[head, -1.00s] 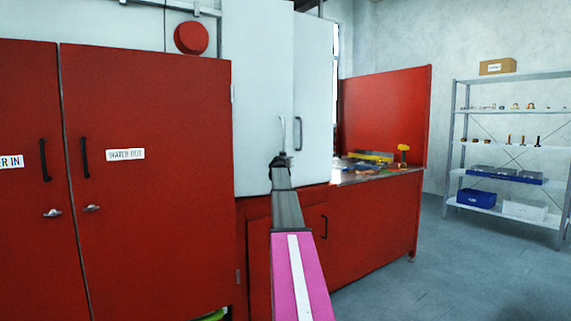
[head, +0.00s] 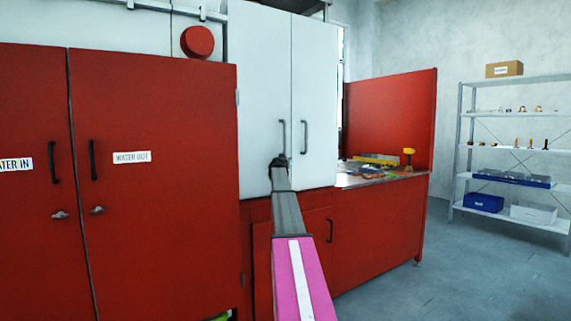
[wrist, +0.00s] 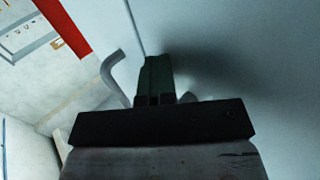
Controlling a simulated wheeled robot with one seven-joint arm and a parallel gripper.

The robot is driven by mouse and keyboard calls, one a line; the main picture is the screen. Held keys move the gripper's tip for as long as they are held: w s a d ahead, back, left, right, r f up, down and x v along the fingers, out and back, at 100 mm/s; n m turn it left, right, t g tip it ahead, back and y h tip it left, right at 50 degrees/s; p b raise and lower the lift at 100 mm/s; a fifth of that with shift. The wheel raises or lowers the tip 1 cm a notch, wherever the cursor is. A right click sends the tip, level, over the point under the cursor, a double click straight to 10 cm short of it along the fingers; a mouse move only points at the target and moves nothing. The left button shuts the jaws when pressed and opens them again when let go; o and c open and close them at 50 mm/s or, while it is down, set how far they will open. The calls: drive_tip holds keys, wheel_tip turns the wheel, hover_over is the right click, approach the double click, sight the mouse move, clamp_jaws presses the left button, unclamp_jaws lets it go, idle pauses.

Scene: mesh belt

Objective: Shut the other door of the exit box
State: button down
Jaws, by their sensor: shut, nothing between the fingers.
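The exit box is the pale upper cabinet with two doors. Its left door (head: 262,90) and right door (head: 314,95) both look flush, with a thin seam between them. Each door has a grey bar handle near the seam. My gripper (head: 278,162) is at the lower part of the left door, just below and left of its handle (head: 283,136). In the wrist view, my gripper (wrist: 155,75) is shut and empty, its fingers at the pale door surface beside a curved grey handle (wrist: 115,75). Whether the fingertips touch the door I cannot tell.
Red cabinets labelled water in and water out (head: 150,200) stand at the left. A red workbench (head: 370,225) with tools on top stands right of the box. A metal shelf (head: 515,150) is further right. The floor (head: 420,290) at right is clear.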

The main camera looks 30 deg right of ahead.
drive_tip(key=shift+w+r, duration=0.2)
drive_tip(key=shift+w, duration=0.3)
drive_tip(key=s+d, duration=0.2)
drive_tip(key=s, duration=1.3)
drive_tip(key=s+a+f+n+g+y, duration=0.15)
drive_tip(key=s+a+f, duration=0.25)
drive_tip(key=a+f, duration=0.65)
drive_tip(key=s+a+f+g+y, duration=0.35)
drive_tip(key=a+f, duration=0.35)
drive_tip(key=f, duration=0.7)
drive_tip(key=s+a+f+n+g+y, duration=0.1)
drive_tip(key=s+a+f, duration=0.3)
drive_tip(key=a+f, duration=0.65)
drive_tip(key=s+a+f+n+g+y, duration=0.2)
drive_tip(key=s+a+f+g, duration=0.2)
drive_tip(key=s+a+f, duration=0.6)
drive_tip(key=s+a+f+n+g+y, duration=0.3)
drive_tip(key=s+a+f, duration=0.7)
drive_tip(key=s, duration=0.7)
drive_tip(key=shift+s+a+f+g, duration=0.2)
drive_tip(key=shift+a+g, duration=0.3)
drive_tip(key=shift+a, duration=0.45)
